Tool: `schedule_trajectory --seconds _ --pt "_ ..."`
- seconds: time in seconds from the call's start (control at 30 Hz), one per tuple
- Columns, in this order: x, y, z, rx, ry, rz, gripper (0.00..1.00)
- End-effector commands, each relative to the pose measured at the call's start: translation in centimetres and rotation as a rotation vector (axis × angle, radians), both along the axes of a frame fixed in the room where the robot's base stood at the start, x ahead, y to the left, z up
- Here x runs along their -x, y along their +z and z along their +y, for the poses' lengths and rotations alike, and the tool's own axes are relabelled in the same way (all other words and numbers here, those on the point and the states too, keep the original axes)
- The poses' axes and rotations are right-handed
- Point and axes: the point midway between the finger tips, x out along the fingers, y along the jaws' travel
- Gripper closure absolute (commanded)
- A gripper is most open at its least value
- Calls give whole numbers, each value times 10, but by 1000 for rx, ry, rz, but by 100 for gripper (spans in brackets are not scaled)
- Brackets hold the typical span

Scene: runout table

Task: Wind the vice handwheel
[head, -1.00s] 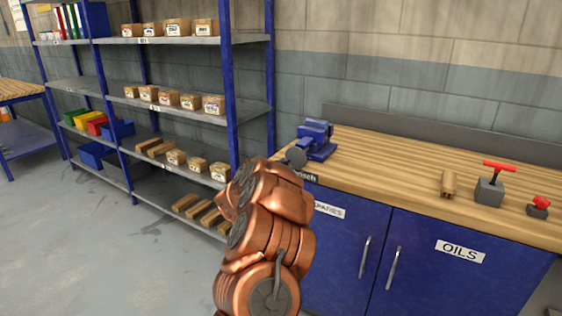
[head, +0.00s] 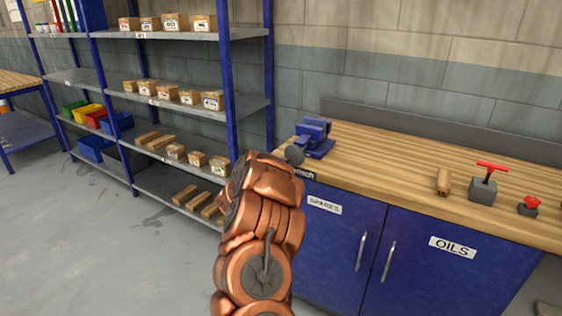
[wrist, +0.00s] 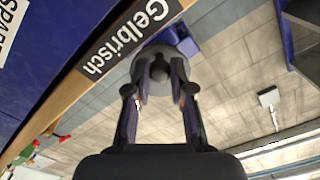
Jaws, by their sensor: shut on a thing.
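The blue vice (head: 316,137) is mounted at the left front corner of the wooden bench top. Its dark grey round handwheel (head: 294,155) faces out past the front edge, and my arm hides part of the area below it. In the wrist view the handwheel (wrist: 178,38) is at the top centre. My gripper (wrist: 160,88) is shut on the handwheel's central hub, with one dark finger on each side. In the head view the gripper itself is hidden behind my copper-coloured arm.
The bench (head: 420,165) has blue cupboard doors below. Blue-framed shelving (head: 229,85) stands close on the left.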

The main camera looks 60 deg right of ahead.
Motion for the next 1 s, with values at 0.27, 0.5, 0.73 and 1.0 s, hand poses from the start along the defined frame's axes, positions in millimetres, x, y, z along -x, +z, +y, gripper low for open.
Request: schedule_trajectory --seconds 0.27,0.5,0.73,1.0 --pt "2 0 0 2 -1 67 100" --pt "2 -1 0 4 -1 67 100" --pt "3 1 -1 4 -1 116 100" --pt "5 -4 0 6 0 170 100"
